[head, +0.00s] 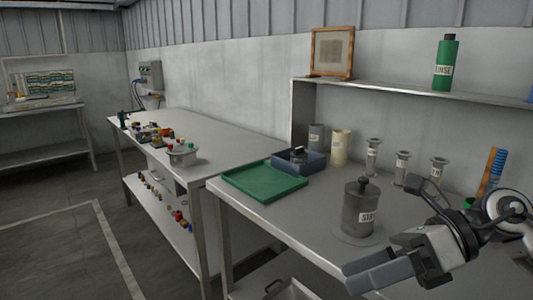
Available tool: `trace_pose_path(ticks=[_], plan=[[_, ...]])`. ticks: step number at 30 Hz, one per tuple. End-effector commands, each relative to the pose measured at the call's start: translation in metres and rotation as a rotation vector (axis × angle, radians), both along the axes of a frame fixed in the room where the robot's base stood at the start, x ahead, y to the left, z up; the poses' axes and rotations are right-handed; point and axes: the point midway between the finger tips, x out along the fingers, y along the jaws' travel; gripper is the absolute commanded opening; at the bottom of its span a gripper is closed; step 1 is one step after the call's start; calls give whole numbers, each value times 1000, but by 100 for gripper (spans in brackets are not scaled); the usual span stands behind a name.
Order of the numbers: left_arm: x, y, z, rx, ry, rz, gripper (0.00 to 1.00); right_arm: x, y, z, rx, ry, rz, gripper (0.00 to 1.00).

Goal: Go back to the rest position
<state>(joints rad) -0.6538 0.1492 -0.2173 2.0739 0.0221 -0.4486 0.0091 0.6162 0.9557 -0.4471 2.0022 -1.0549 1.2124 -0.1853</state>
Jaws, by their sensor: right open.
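My right gripper (358,275) reaches in from the lower right, over the front of the near steel table (308,208). Its grey fingers point left, and nothing shows between them. It is open, in front of and apart from the labelled grey lidded tank (361,207), which stands upright on a round base. My left gripper is not in view.
A green tray (264,182) and a blue bin (312,160) sit at the table's left. Several small labelled stands (401,168) line the back under a shelf (400,87) with a green bottle (445,64). Another bench (215,137) holds small parts. Floor at left is clear.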

Motion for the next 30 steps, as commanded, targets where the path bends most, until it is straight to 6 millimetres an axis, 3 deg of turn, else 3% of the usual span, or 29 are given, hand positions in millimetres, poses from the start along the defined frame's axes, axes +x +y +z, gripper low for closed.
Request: trace_pose_path(ticks=[1,4,8,11,14,15,19,21,25,26,30], plan=[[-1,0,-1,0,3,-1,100,-4,20,-2,149,94,-22,100],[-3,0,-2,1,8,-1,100,0,46,2,486,331,-136,100],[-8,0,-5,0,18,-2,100,26,44,-17,919,745,-414,100],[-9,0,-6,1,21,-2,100,44,23,-70,1187,1103,-707,100],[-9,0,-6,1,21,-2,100,39,2,-143,1365,1436,-1013,100],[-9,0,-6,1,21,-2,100,30,-4,-172,1408,1550,-1125,100],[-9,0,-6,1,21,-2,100,-11,-13,-250,1487,1864,-1439,100],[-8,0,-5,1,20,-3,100,-36,-13,-281,1498,1990,-1573,100],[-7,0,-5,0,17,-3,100,-70,-11,-314,1498,2144,-1736,100],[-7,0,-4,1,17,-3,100,-75,-10,-318,-1472,-2131,1734,100],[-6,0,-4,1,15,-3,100,-85,-9,-326,-1422,-2105,1722,100]])
